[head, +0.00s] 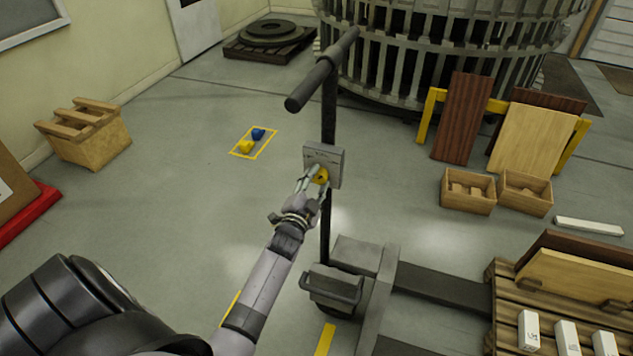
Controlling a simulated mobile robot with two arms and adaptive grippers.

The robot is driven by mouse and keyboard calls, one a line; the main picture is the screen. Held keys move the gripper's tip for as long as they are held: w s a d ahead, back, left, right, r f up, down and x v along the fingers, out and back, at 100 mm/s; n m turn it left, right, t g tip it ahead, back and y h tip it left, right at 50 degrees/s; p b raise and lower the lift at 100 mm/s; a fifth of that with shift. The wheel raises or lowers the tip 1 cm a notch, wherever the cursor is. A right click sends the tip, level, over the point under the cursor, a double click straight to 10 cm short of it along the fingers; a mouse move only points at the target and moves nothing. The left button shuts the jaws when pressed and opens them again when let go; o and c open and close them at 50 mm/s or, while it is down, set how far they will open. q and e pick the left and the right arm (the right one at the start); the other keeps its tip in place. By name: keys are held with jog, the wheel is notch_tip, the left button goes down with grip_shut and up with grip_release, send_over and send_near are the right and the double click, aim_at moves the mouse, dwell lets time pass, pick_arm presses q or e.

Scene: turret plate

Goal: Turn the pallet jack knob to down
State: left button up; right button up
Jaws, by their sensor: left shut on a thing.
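The pallet jack (388,300) stands right of centre, with its dark upright handle column (328,115) rising to a black crossbar (322,70). A grey control plate (338,155) is mounted on the column, with small markings too fine to read. Which way the knob points cannot be told. My right gripper is not in view.
A loaded pallet (505,340) with boards and white blocks is at the lower right. Two wooden boxes (468,192) and leaning boards (463,118) stand at the right. A wooden crate (90,138) is at the left. Floor left of the jack is mostly clear.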

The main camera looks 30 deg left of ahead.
pick_arm(q)
jog(key=shift+m, duration=1.1)
jog(key=o, duration=1.2)
jog(key=v, duration=1.2)
jog(key=shift+f, duration=0.15)
jog(key=shift+f, duration=0.1)
